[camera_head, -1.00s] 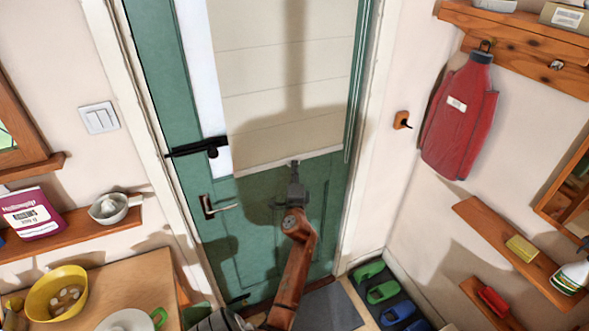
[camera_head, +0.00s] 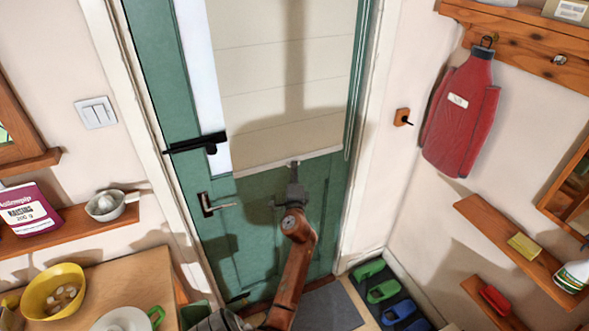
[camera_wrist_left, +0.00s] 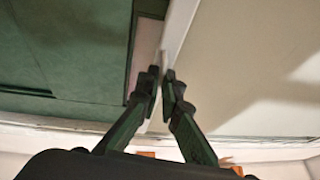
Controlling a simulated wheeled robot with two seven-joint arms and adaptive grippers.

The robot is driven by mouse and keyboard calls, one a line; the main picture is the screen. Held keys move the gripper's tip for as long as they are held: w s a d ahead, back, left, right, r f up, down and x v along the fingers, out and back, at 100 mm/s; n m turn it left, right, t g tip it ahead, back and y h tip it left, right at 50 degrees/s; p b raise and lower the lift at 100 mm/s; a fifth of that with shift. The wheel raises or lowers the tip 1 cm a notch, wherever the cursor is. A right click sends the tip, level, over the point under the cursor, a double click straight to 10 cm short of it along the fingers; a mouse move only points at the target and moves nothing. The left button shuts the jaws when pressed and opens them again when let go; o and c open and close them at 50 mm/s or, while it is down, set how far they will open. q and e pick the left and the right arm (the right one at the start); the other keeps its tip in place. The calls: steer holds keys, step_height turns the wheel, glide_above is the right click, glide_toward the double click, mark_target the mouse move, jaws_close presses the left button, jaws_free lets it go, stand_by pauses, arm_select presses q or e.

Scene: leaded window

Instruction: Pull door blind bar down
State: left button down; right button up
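The cream blind (camera_head: 255,105) hangs over the upper part of the green door (camera_head: 262,235). Its pale bar (camera_head: 262,169) runs along the blind's lower edge, slightly tilted in the head view. My left gripper (camera_head: 295,164) is at this bar, right of its middle. In the left wrist view the bar (camera_wrist_left: 180,28) passes between the two fingertips of the left gripper (camera_wrist_left: 161,76), which are close together on either side of it; the gripper looks shut on it. The fingers hide part of the bar. My right gripper is not in view.
The door has a handle (camera_head: 217,207) and a black latch (camera_head: 198,145) left of the blind. A table with a yellow bowl (camera_head: 53,292) stands at lower left. A red garment (camera_head: 460,112) and shelves (camera_head: 510,240) are on the right wall. Slippers (camera_head: 385,290) lie at the door's right.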

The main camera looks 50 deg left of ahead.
arm_select(q)
step_height(320, 180, down, 7)
steer(key=b, duration=0.5)
steer(key=shift+f, duration=0.15)
steer(key=c, duration=2.2)
jaws_free()
steer(key=shift+o, duration=0.2)
steer(key=v, duration=1.2)
